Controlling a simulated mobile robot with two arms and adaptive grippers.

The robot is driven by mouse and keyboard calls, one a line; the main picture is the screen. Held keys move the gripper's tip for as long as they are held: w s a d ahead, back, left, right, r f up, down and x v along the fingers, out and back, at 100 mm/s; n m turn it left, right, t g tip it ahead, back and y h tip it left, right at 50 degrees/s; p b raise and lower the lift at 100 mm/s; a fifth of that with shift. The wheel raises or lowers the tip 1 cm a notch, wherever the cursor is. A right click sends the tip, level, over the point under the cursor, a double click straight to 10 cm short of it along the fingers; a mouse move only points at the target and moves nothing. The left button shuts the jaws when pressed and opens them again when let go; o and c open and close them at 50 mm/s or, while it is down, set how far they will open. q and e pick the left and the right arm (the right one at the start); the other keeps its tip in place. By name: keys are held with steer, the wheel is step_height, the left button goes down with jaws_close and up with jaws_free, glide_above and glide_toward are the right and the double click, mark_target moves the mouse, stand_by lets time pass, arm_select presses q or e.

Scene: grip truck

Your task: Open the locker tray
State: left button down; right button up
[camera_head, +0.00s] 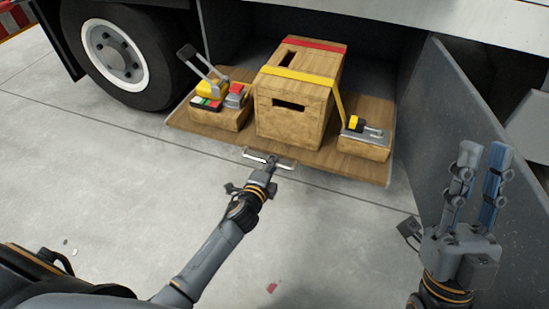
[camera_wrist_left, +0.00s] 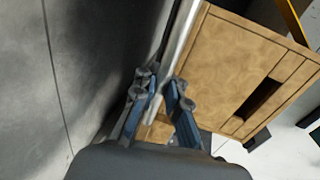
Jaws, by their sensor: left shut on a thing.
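The locker tray (camera_head: 305,160) is a wooden board that extends out of the truck's side compartment. Its pale metal handle (camera_head: 284,164) runs along the front edge. My left gripper (camera_head: 269,163) is at the handle and shut on it. In the left wrist view the fingers of my left gripper (camera_wrist_left: 160,95) sit on both sides of the metal bar of the handle (camera_wrist_left: 178,45). My right gripper (camera_head: 477,165) is raised at the right, with its two fingers apart and nothing between them.
A wooden crate (camera_head: 290,120) with red and yellow straps stands on the tray. Wooden blocks with tools sit at its left (camera_head: 218,115) and right (camera_head: 364,148). A wheel (camera_head: 115,55) is at the left, and a grey locker door (camera_head: 450,130) stands open at the right.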

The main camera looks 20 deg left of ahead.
arm_select(q)
steer(key=shift+s+a+r, duration=0.1)
steer(key=shift+s, duration=0.05)
steer(key=c, duration=1.4)
jaws_free()
steer(key=shift+s, duration=0.3)
steer(key=v, duration=1.1)
steer(key=shift+s, duration=0.2)
